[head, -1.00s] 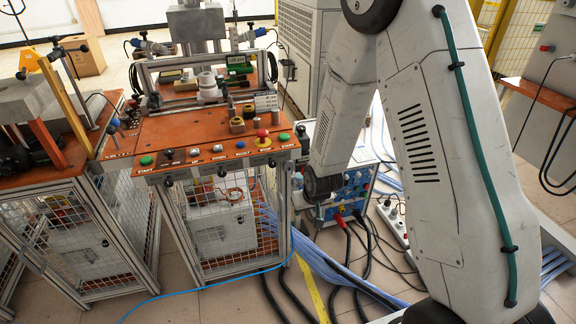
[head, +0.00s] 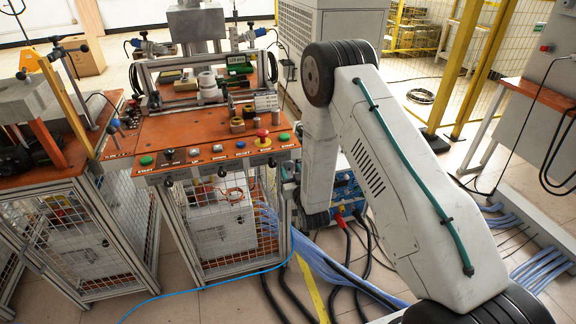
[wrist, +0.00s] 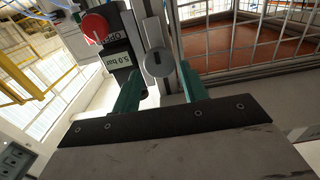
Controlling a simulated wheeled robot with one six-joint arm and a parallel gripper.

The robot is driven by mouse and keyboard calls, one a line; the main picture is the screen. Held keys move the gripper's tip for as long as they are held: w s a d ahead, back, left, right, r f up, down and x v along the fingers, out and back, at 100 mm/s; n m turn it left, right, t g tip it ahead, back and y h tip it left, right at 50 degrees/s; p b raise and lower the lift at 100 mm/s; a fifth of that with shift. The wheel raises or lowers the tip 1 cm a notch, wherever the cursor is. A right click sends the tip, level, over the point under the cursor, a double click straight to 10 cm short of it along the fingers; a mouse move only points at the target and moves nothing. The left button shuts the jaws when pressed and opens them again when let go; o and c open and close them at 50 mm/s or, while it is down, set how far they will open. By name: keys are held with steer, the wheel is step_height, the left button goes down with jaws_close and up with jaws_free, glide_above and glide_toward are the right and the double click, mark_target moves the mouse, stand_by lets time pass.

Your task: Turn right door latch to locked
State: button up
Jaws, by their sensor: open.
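In the wrist view a round grey latch knob (wrist: 158,63) with a dark slot sits on a metal frame post, seen between my fingers. My gripper (wrist: 157,72) is open, with one teal finger on each side of the knob and nothing held. I cannot tell whether the fingertips reach around the knob or stop short of it. In the head view the caged cabinet (head: 215,225) stands under the orange worktop. My arm comes down at its right side, and the gripper is not clearly visible there.
Close to the left finger in the wrist view are a red knob (wrist: 95,28) and a black box with a "5.0 bar" label (wrist: 117,60). In the head view a blue panel unit (head: 345,190) and cables lie behind my forearm. Push buttons (head: 262,138) line the worktop's front edge.

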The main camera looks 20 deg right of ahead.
mark_target(289, 166)
steer(key=shift+w, duration=2.05)
steer(key=shift+a, duration=0.1)
steer(key=c, duration=0.6)
